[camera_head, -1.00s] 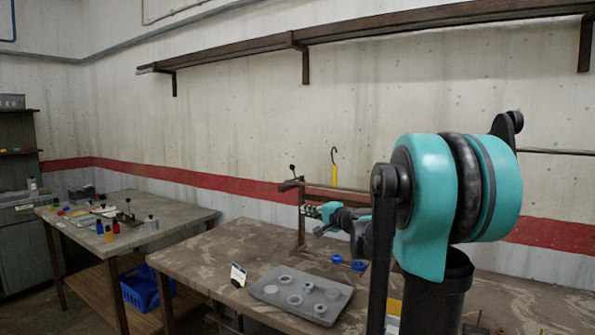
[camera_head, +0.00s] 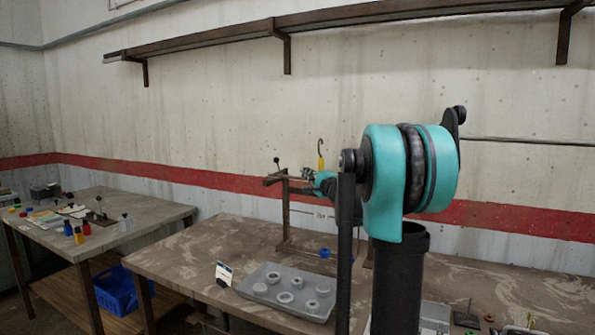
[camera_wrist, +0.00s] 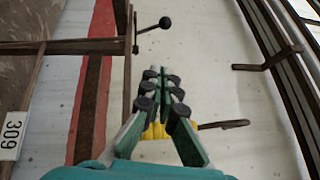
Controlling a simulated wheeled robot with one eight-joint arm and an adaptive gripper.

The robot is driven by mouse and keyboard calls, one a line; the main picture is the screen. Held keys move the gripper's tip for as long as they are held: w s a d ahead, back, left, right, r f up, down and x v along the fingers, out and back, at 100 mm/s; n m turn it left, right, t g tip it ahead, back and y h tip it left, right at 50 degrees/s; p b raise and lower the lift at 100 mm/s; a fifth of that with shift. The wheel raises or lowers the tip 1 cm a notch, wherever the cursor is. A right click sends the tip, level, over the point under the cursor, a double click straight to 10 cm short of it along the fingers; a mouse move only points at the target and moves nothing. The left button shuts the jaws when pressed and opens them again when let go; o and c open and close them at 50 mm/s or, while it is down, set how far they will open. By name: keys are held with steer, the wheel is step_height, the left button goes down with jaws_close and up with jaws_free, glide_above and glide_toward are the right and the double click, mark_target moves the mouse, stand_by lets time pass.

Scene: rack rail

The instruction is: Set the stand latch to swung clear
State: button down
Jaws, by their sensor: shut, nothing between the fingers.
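The stand is a dark brown metal frame (camera_head: 286,215) on the near bench. Its latch is a thin lever with a black ball knob (camera_head: 277,160) at the top left of the frame, pointing up. In the wrist view the knob (camera_wrist: 165,22) stands out to the right of the frame's bar (camera_wrist: 70,46), ahead of my fingertips and apart from them. My gripper (camera_head: 308,174) is at the height of the stand's top, right of the latch. In the wrist view my gripper (camera_wrist: 161,76) is shut and empty.
A grey tray of round parts (camera_head: 262,302) and a small card (camera_head: 224,273) lie on the bench. A wall shelf (camera_head: 220,40) runs above.

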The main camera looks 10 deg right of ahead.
mark_target(277, 162)
steer(key=x, duration=0.8)
steer(key=shift+w, duration=0.15)
steer(key=shift+w+a+r, duration=0.1)
steer(key=shift+w+a, duration=0.2)
steer(key=shift+a, duration=0.25)
steer(key=shift+w+a+r, duration=0.15)
steer(key=shift+w+a, duration=0.15)
steer(key=shift+a, duration=0.3)
steer(key=shift+w+a+r, duration=0.15)
steer(key=shift+w+a, duration=0.25)
steer(key=shift+a, duration=0.35)
steer(key=shift+w+a, duration=0.15)
steer(key=shift+a, duration=0.4)
steer(key=shift+w+a, duration=0.2)
steer(key=shift+a, duration=0.45)
steer(key=shift+w+a, duration=0.25)
steer(key=shift+a, duration=0.25)
steer(key=shift+w+a, duration=0.3)
steer(key=shift+a, duration=0.2)
steer(key=shift+w+a, duration=0.7)
steer(key=shift+a, duration=0.05)
steer(key=shift+a+x, duration=0.2)
steer(key=shift+x, duration=0.85)
